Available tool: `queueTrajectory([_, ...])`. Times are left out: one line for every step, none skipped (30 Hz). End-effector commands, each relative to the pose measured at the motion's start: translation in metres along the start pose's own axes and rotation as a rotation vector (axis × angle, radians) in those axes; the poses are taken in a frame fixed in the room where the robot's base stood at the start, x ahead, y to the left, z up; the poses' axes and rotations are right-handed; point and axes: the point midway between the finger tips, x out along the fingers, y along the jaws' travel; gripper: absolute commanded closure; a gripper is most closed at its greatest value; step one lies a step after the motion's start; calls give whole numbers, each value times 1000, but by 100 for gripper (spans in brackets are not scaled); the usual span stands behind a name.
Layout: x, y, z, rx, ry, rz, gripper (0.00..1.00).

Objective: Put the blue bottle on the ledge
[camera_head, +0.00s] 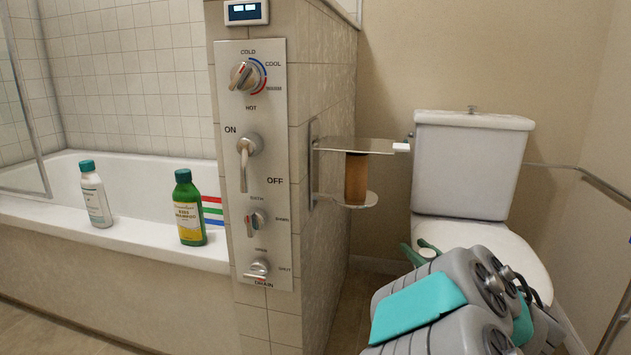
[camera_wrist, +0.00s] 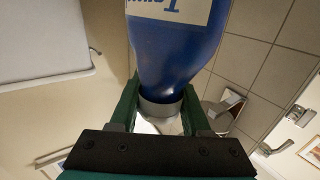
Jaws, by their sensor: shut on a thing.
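In the wrist view a blue bottle (camera_wrist: 172,45) with a pale label fills the top middle. My gripper (camera_wrist: 160,97) is shut on its grey neck, with a green finger on each side. The bottle's far end is cut off by the frame. In the head view my gripper (camera_head: 420,251) is at the lower right, in front of the toilet; the blue bottle cannot be made out there. The white tub ledge (camera_head: 140,238) runs across the left, well apart from my gripper. A white bottle (camera_head: 96,203) and a green bottle (camera_head: 189,220) stand upright on it.
A tiled partition with a control panel (camera_head: 270,205) stands between the tub and my arm. A metal holder (camera_head: 345,146) with a brown roll (camera_head: 356,180) juts from it. The toilet (camera_head: 470,170) is behind my arm. Free ledge lies between the two bottles.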

Motion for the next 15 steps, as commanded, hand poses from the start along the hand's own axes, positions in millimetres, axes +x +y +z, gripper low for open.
queueTrajectory([1,-1,8,2,-3,-16,100])
queueTrajectory([2,-2,12,2,-5,-28,100])
queueTrajectory([3,-4,18,2,-5,-46,100])
queueTrajectory([4,-6,22,3,-4,-59,100])
queueTrajectory([4,-7,25,4,-3,-72,100])
queueTrajectory([5,-9,30,4,-4,-88,100])
queueTrajectory([6,-11,35,3,-4,-101,100])
queueTrajectory([7,-13,40,1,-4,-117,100])
queueTrajectory([8,-15,46,2,-4,-139,100])
queueTrajectory([9,-17,51,4,-4,-153,100])
queueTrajectory([10,-18,56,5,-5,-167,100])
queueTrajectory([11,-21,63,5,-4,-188,100])
queueTrajectory([12,-23,67,3,-4,-206,100])
queueTrajectory([12,-25,72,2,-4,-222,100])
queueTrajectory([14,-27,79,4,-5,-243,100])
